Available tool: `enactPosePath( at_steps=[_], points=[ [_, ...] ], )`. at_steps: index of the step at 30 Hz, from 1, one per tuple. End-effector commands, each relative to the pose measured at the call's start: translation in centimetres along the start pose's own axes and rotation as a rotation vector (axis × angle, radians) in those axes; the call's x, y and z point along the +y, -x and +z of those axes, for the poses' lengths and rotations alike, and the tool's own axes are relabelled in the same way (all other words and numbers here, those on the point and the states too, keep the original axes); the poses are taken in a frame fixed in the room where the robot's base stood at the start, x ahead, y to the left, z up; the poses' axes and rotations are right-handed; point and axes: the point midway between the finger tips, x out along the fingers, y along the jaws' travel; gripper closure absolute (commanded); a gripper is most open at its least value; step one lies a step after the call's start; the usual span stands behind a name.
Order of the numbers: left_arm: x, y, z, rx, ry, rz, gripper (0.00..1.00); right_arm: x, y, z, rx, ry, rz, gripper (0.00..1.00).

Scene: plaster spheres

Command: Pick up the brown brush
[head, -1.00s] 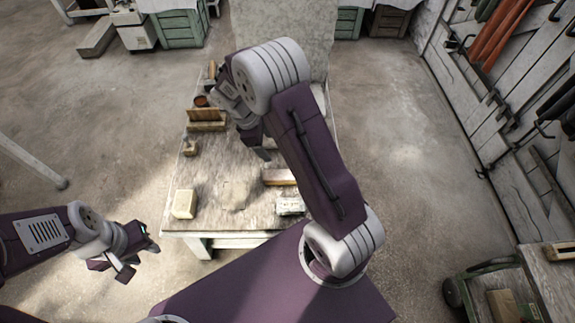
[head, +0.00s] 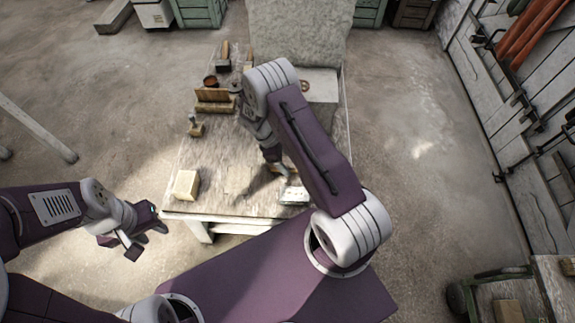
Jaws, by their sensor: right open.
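The brown brush (head: 288,168) lies on the worktable (head: 215,205), mostly hidden behind my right arm and gripper; only a small part shows. My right gripper (head: 273,158) is open and points down just beside the brush, low over the table. The arm hides part of its fingers, and I cannot tell whether they touch the brush. My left gripper (head: 146,238) is off the table's front left corner, empty, with its fingers apart.
A cream block (head: 186,184) sits at the table's front left and a small pale box (head: 294,196) at its front edge. A large stone slab (head: 300,35) rises behind.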

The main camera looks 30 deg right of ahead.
Motion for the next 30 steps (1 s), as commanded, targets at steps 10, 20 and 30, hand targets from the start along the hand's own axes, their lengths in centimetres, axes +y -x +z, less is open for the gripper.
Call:
enactPosePath(
  at_steps=[10,20,30],
  points=[
    [0.0,-0.2,0.0,0.0,0.0,0.0,0.64,0.0,-1.5,0.1,0.001,-0.002,0.0,0.29],
    [0.0,-0.2,0.0,0.0,0.0,0.0,0.64,0.0,-1.4,0.1,0.001,-0.002,0.0,1.0],
    [0.0,0.2,0.0,0.0,0.0,0.0,0.64,0.1,0.2,0.7,0.001,-0.002,0.001,1.0]
  ],
)
